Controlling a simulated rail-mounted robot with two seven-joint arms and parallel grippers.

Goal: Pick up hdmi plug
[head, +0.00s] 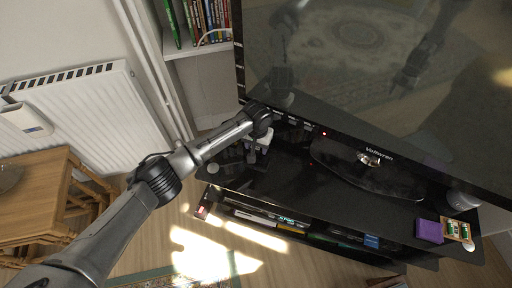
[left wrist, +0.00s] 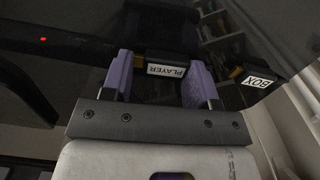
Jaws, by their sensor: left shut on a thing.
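My left gripper (head: 260,141) is at the left end of the TV stand, close to the TV's lower left edge. In the left wrist view its two purple fingers (left wrist: 160,76) are shut on a black HDMI plug with a label reading PLAYER (left wrist: 166,70). A second black plug labelled BOX (left wrist: 260,80) is to the right, apart from the fingers. The plugs cannot be made out in the head view. My right gripper is not in view.
The large TV (head: 375,70) stands on a black stand (head: 290,165) with devices on its lower shelf. A purple box (head: 429,231) is at the stand's right end. A white bookshelf (head: 197,50) is behind, a radiator (head: 85,105) and wooden tables (head: 45,195) at left.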

